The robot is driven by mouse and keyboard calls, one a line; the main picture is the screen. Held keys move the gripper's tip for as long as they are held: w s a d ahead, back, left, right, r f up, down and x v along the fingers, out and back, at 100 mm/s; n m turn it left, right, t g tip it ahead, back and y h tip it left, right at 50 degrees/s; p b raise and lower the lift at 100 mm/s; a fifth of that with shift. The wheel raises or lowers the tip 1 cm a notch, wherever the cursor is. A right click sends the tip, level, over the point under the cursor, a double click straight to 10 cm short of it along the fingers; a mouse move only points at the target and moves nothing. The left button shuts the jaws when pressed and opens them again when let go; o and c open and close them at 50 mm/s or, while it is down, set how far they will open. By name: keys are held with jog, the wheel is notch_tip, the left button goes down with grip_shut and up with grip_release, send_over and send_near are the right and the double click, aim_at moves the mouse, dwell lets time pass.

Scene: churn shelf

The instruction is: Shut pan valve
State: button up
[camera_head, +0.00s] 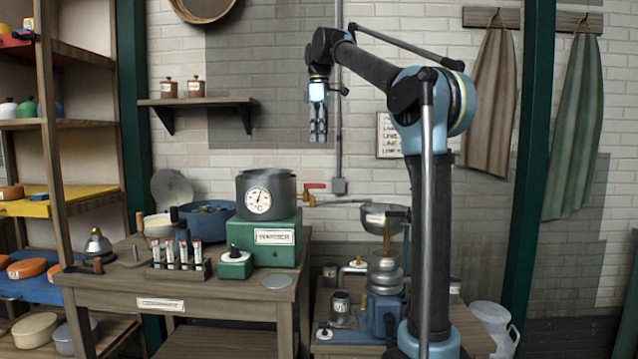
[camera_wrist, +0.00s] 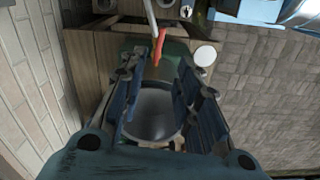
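The pan valve has a red lever handle (camera_head: 315,186) above a brass body (camera_head: 308,198), to the right of the dark pan with a round gauge (camera_head: 258,200). The lever looks roughly in line with the outlet pipe. The red lever (camera_wrist: 158,47) also shows in the wrist view, beyond the fingertips, at the end of a pale pipe. My gripper (camera_head: 318,135) hangs pointing down, well above the valve and apart from it. Its fingers (camera_wrist: 158,88) are spread with nothing between them; the pan's round top (camera_wrist: 152,115) shows below through the gap.
The pan sits on a green base (camera_head: 262,238) on a wooden bench (camera_head: 215,308). A rack of small bottles (camera_head: 178,269) and a blue bowl (camera_head: 207,221) are left of it. A funnel-like bowl (camera_head: 383,214) stands right of the valve. A wall shelf (camera_head: 197,102) is behind. Air around my gripper is clear.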

notch_tip(320, 180, down, 15)
dwell(0.5)
grip_shut()
